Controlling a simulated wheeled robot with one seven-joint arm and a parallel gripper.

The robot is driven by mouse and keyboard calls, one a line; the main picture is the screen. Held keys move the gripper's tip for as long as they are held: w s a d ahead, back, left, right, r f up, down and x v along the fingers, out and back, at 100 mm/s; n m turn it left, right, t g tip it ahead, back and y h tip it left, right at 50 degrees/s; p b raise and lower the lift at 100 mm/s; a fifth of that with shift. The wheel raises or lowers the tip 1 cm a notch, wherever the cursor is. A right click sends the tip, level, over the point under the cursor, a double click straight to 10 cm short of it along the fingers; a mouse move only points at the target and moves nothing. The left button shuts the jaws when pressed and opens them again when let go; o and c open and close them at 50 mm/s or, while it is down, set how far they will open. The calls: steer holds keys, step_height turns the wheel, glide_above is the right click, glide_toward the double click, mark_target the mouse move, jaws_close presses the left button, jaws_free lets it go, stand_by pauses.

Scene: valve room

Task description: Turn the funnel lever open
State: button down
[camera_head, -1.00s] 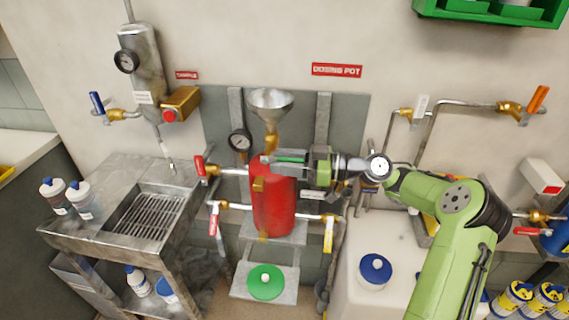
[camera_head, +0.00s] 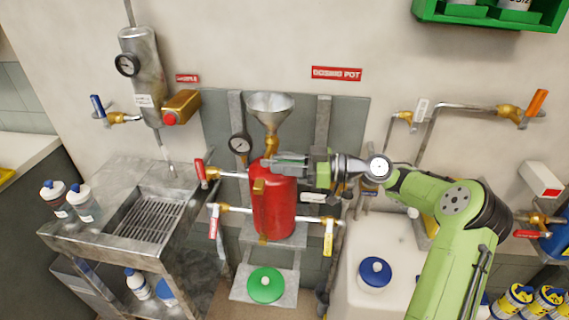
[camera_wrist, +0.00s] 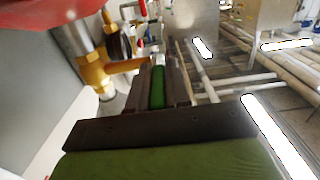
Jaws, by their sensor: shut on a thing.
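The steel funnel (camera_head: 270,105) stands above the red dosing pot (camera_head: 273,205), joined by a brass valve (camera_head: 271,145). My gripper (camera_head: 279,162) reaches in from the right, just below and beside this valve. In the wrist view, my gripper (camera_wrist: 158,68) is shut on a green lever (camera_wrist: 157,90), which lies lengthwise between the two dark fingers. The brass valve body (camera_wrist: 93,70) shows to the left, with a stem reaching toward the fingers. In the head view, the fingers hide most of the lever.
A pressure gauge (camera_head: 240,144) and a red-handled valve (camera_head: 201,172) stand left of the pot. A yellow-handled valve (camera_head: 328,238) is at its lower right. A white tank with a blue cap (camera_head: 375,270) stands below my arm.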

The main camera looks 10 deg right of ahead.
steer(key=shift+a+r+g+h+p, duration=0.1)
steer(key=shift+r+g+h+p, duration=0.2)
steer(key=shift+r+h+p, duration=0.65)
steer(key=h+p, duration=0.1)
steer(key=g+h+p, duration=0.1)
steer(key=h+p, duration=0.1)
steer(key=shift+w+a+r, duration=0.1)
steer(key=shift+a+r, duration=0.1)
steer(key=shift+r, duration=0.1)
steer(key=h+p, duration=0.1)
steer(key=g+h+p, duration=0.1)
steer(key=h, duration=0.1)
steer(key=shift+w+a+r, duration=0.15)
steer(key=shift+a+r, duration=0.2)
steer(key=shift+r, duration=0.05)
steer(key=shift+w+a+r+g+h+p, duration=0.1)
steer(key=shift+a+g+h+p, duration=0.1)
steer(key=shift+g+h+p, duration=0.5)
steer(key=c, duration=1.1)
jaws_free()
steer(key=shift+c, duration=0.2)
